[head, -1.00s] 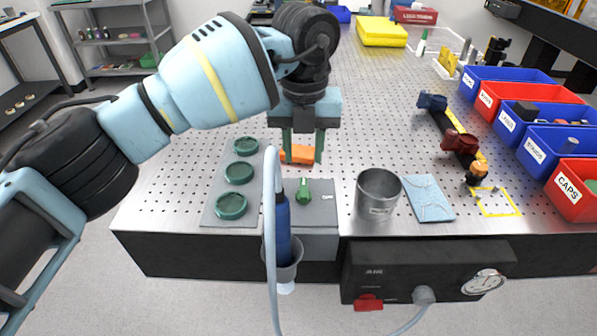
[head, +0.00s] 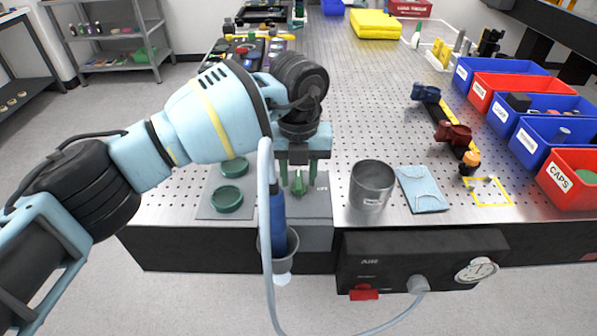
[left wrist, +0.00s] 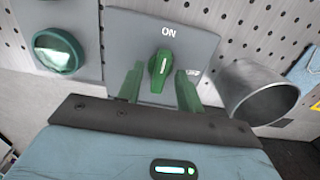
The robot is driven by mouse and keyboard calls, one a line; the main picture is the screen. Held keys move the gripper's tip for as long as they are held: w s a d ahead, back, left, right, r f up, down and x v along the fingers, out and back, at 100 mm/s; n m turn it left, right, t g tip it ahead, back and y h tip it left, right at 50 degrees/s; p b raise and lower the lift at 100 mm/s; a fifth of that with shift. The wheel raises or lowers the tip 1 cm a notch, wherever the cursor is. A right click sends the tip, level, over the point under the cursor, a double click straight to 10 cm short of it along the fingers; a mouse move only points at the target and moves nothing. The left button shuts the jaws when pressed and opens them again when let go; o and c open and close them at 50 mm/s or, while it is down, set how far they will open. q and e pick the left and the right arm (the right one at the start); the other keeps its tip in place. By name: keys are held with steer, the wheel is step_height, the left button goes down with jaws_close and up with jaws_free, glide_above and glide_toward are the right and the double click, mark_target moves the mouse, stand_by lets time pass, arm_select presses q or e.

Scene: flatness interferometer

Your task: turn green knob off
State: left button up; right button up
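The green knob (left wrist: 161,68) sits on a grey panel (left wrist: 205,42) marked ON in the left wrist view. Its pointer line is roughly upright, tilted slightly. In the head view the green knob (head: 299,186) shows on the grey box at the table's front edge. My left gripper (head: 297,180) is open, its two green fingers apart on either side of the knob. In the left wrist view the open left gripper (left wrist: 159,84) has the knob between and just beyond its fingertips, with a gap on both sides. My right gripper is not in view.
A metal cup (head: 371,187) stands right of the panel. Green round discs (head: 227,198) lie on a plate to the left. A blue bottle (head: 278,222) in a holder and a pale hose hang at the front edge. Several bins (head: 573,178) line the right side.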

arm_select(q)
steer(key=shift+c, duration=0.5)
jaws_close()
